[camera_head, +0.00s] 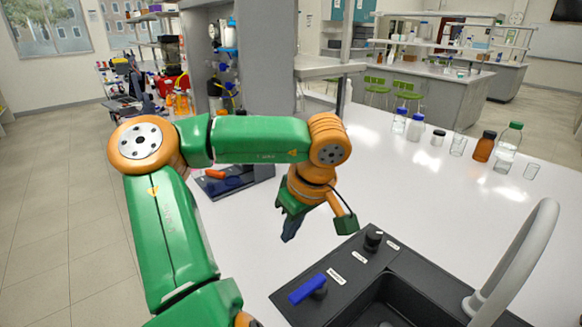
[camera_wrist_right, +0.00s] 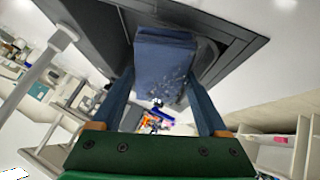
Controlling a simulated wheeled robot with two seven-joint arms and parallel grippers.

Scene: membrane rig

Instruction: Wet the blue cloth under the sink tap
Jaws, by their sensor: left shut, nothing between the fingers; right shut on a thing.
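The blue cloth (camera_wrist_right: 165,55) is a folded pad between the fingers of my right gripper (camera_wrist_right: 163,78) in the right wrist view. Small pale specks show on its lower part. Behind it is the dark sink (camera_wrist_right: 235,22). In the head view the black sink (camera_head: 415,290) is at the lower right, with a curved pale grey tap (camera_head: 522,255) and a blue lever (camera_head: 305,289). No water stream is clear at the tap. My left gripper (camera_head: 290,232) is shut and empty, pointing down above the white counter, left of the sink. The right gripper and cloth are outside the head view.
Several bottles and jars, including a brown bottle (camera_head: 483,146) and a green-capped bottle (camera_head: 508,143), stand along the counter's far right. A dark tray with an orange-handled tool (camera_head: 214,174) lies behind my left arm. The white counter (camera_head: 400,185) between is clear.

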